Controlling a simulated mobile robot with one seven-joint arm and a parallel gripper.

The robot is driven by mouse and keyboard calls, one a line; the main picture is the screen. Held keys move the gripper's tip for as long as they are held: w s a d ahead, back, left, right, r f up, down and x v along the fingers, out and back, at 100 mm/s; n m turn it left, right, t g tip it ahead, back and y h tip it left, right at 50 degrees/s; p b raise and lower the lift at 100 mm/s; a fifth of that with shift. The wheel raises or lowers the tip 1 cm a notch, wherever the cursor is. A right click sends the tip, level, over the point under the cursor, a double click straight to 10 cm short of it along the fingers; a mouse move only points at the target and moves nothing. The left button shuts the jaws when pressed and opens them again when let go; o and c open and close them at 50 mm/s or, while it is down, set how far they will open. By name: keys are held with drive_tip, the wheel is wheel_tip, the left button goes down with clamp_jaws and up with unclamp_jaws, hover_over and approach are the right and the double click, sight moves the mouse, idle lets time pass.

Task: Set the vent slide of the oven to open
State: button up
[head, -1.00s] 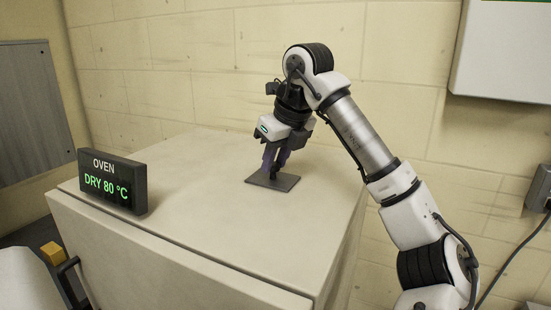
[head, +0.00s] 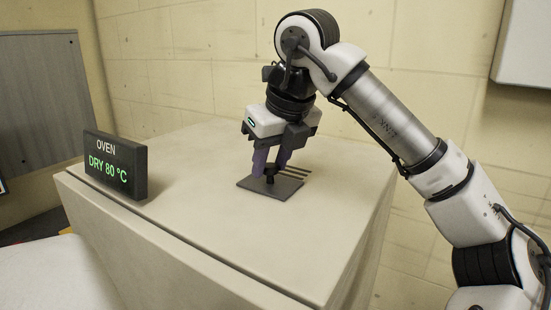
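The oven (head: 230,150) is a large pale box with a flat top. Its vent slide (head: 257,186) is a thin dark plate with a short black knob (head: 270,176) standing on it. Several dark parallel slots (head: 294,174) show beside the plate's right and far edge. My gripper (head: 270,168) points down over the plate, with its purple fingers on either side of the knob. The fingers appear closed on the knob; the exact contact is too small to see.
A black display (head: 115,165) reading OVEN, DRY 80 °C stands at the left of the oven top. The top around the plate is clear. A pale wall (head: 180,70) rises behind, with a white box (head: 525,40) at upper right.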

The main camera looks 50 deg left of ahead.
drive_tip(key=o, duration=0.3)
drive_tip(key=shift+s, duration=0.15)
drive_tip(key=shift+d+r, duration=0.15)
drive_tip(key=shift+r, duration=0.2)
drive_tip(key=b+v, duration=0.1)
drive_tip(key=v, duration=1.2)
